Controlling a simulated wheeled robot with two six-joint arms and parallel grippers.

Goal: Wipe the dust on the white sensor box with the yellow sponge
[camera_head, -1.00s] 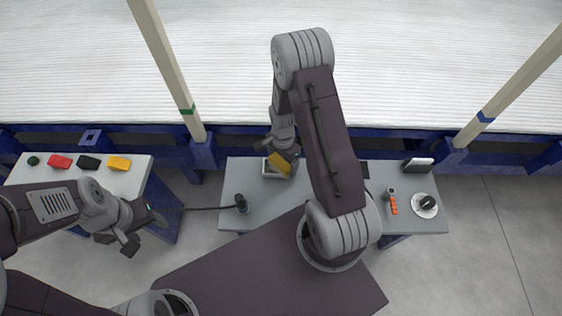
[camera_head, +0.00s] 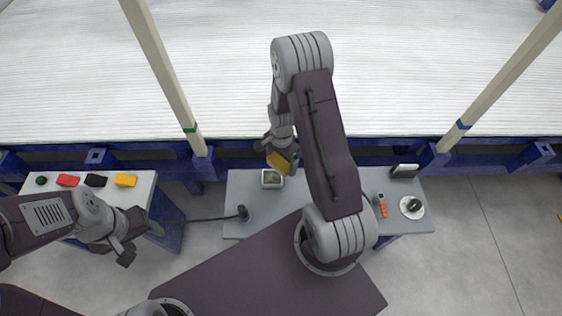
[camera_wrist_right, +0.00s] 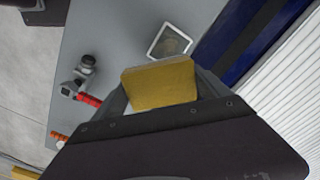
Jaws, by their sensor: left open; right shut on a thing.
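The yellow sponge (camera_head: 279,162) is held in my right gripper (camera_head: 281,155), which is shut on it. In the right wrist view the sponge (camera_wrist_right: 160,82) fills the space between the fingers. The white sensor box (camera_head: 265,185) stands on the grey table, just below and left of the sponge in the head view. It also shows in the right wrist view (camera_wrist_right: 155,52), beyond the sponge and apart from it, with a brownish-grey patch on its top inside a white rim. My left gripper (camera_head: 128,251) is open and empty, left of the table.
The grey table (camera_head: 240,190) also carries a dark stand with a cable (camera_head: 243,212), an orange-handled tool (camera_head: 382,207), and a white disc (camera_head: 412,208) with a black thing on it. A side table (camera_head: 140,185) at left holds several coloured blocks. A blue rail (camera_head: 330,155) runs behind.

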